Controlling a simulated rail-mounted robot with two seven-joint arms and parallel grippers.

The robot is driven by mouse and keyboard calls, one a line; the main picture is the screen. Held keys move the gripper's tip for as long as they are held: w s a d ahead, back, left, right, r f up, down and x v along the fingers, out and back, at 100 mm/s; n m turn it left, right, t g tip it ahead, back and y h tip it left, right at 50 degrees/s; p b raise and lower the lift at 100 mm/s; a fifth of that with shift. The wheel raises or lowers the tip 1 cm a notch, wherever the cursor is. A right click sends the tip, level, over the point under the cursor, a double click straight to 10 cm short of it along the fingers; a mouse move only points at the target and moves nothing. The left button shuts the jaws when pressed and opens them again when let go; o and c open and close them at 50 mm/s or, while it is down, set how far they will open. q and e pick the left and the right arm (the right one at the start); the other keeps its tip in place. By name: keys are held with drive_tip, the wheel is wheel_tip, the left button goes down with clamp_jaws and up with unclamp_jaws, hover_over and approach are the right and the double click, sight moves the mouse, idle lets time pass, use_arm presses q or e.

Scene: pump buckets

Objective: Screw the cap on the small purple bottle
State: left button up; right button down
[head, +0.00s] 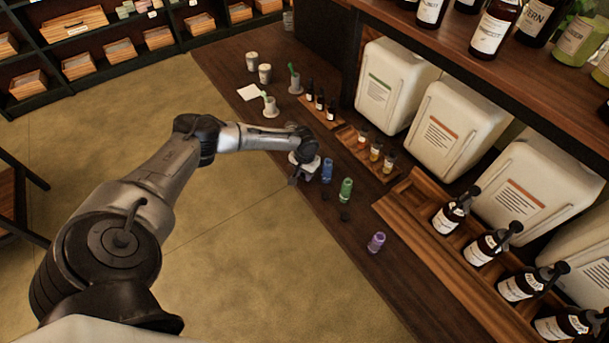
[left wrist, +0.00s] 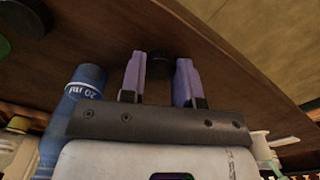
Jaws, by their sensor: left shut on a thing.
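The small purple bottle (head: 376,243) stands on the dark wooden counter, without a visible cap, well to the lower right of my left gripper in the head view. My left gripper (head: 294,181) is at the counter's front edge beside the blue bottle (head: 326,170). In the left wrist view, its two purple-padded fingers (left wrist: 160,75) are around a small black cap (left wrist: 159,58). In the head view I cannot make out the held cap. Two dark caps, one nearer the green bottle (head: 344,216) and one nearer the blue bottle (head: 325,197), lie on the counter. My right gripper is out of view.
The green bottle (head: 345,190) stands between the blue and purple bottles. The blue bottle is close beside my gripper in the left wrist view (left wrist: 85,85). Behind are a wooden rack of small vials (head: 372,152), a tray with pump bottles (head: 430,235) and large white containers (head: 440,130).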

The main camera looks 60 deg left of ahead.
use_arm(q)
wheel_tip(320, 180, up, 9)
drive_tip(key=p, duration=0.1)
drive_tip(key=shift+r, duration=0.5)
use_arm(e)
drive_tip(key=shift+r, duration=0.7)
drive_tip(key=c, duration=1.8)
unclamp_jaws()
